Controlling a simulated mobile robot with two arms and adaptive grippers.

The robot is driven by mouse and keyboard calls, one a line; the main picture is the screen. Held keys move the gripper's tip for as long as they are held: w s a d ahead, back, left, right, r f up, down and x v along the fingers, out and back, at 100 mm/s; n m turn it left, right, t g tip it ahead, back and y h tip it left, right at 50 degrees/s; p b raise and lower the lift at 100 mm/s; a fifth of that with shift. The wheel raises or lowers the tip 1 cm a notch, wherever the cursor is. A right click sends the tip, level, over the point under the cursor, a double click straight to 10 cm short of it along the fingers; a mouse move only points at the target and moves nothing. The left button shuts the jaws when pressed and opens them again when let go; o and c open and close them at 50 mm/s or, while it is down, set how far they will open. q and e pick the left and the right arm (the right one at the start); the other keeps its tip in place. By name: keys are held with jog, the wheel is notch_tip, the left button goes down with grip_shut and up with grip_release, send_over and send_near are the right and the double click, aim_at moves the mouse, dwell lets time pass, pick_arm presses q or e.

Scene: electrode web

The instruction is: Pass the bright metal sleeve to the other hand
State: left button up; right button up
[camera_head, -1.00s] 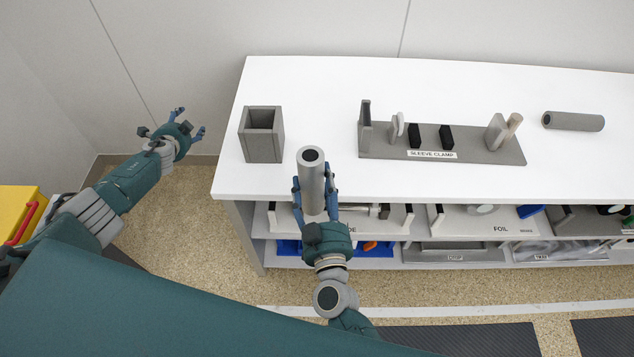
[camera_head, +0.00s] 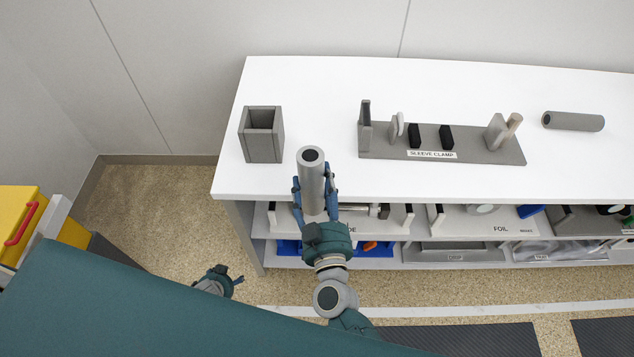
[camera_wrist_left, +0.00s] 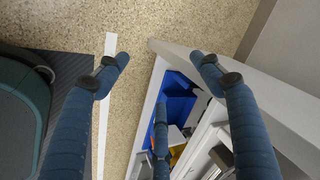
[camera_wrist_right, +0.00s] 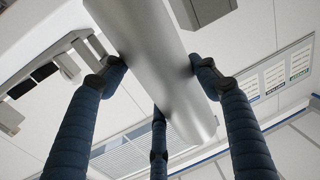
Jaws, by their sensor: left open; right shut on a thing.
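The bright metal sleeve (camera_head: 312,178) is a light grey tube with a dark round hole in its top end. It stands upright in my right gripper (camera_head: 315,205), in front of the table's front edge. In the right wrist view the sleeve (camera_wrist_right: 155,60) lies between the blue fingers, which touch its sides. My left gripper (camera_head: 230,279) is low over the floor, left of the right arm, and partly hidden by my own body. In the left wrist view the left gripper (camera_wrist_left: 160,75) has its fingers spread with nothing between them.
The white table (camera_head: 310,85) carries an open grey box (camera_head: 262,135), a sleeve clamp stand (camera_head: 440,147) and a darker grey cylinder (camera_head: 573,121) lying down. Shelves below hold several trays. A yellow case (camera_head: 20,222) is at the left. The floor left of the table is clear.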

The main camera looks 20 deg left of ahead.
pick_arm(q)
jog(key=s+d+f+n+g, duration=0.1)
jog(key=s+d+f, duration=0.1)
jog(key=s+d, duration=0.3)
jog(key=s+d+f+n+g+h, duration=0.1)
jog(key=s+d, duration=0.4)
jog(key=s, duration=0.6)
jog(key=s+d+f+n+g+h, duration=0.1)
jog(key=s+d+f, duration=0.1)
jog(key=s+d, duration=0.3)
jog(key=s, duration=0.4)
jog(key=shift+d+f+g, duration=0.2)
jog(key=shift+f+g, duration=0.1)
jog(key=shift+f, duration=0.1)
